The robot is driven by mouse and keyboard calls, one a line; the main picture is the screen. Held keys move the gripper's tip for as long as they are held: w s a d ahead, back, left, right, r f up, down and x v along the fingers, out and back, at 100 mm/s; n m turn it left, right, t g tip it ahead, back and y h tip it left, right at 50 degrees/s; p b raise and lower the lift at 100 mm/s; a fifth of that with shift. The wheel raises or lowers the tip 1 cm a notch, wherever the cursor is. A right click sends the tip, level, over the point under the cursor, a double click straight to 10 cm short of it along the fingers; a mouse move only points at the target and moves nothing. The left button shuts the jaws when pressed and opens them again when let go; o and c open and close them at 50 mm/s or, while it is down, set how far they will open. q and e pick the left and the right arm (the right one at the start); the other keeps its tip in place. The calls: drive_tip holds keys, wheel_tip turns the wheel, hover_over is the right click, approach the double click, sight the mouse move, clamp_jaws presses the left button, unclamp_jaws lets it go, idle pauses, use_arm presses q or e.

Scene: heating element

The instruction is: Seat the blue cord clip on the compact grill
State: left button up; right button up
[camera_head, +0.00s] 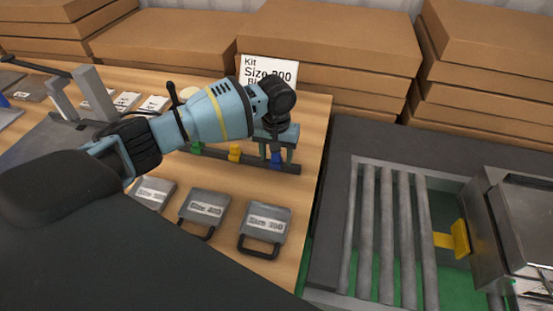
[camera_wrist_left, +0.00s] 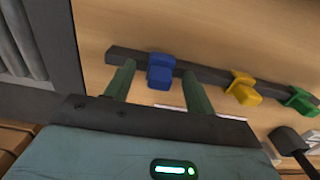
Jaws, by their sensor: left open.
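The blue cord clip (camera_head: 276,158) sits at the right end of a dark rail on the wooden table. In the left wrist view the blue clip (camera_wrist_left: 160,72) is on the rail between the two green fingers. My left gripper (camera_head: 277,150) is open, pointing down around the clip. Its fingers (camera_wrist_left: 157,76) stand apart on either side of it, with gaps visible. I cannot tell for sure which thing is the compact grill. My right gripper is not in view.
Yellow (camera_head: 234,153) and green (camera_head: 197,149) clips share the rail (camera_wrist_left: 215,76). Labelled grey blocks with dark handles (camera_head: 265,222) lie in front. A roller bed (camera_head: 385,235) with a metal box (camera_head: 520,235) is at the right. Cardboard boxes (camera_head: 325,45) line the back.

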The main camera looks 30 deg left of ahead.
use_arm(q)
drive_tip(key=shift+c, duration=0.4)
drive_tip(key=c, duration=1)
drive_tip(key=shift+o, duration=0.2)
drive_tip(key=shift+r, duration=0.1)
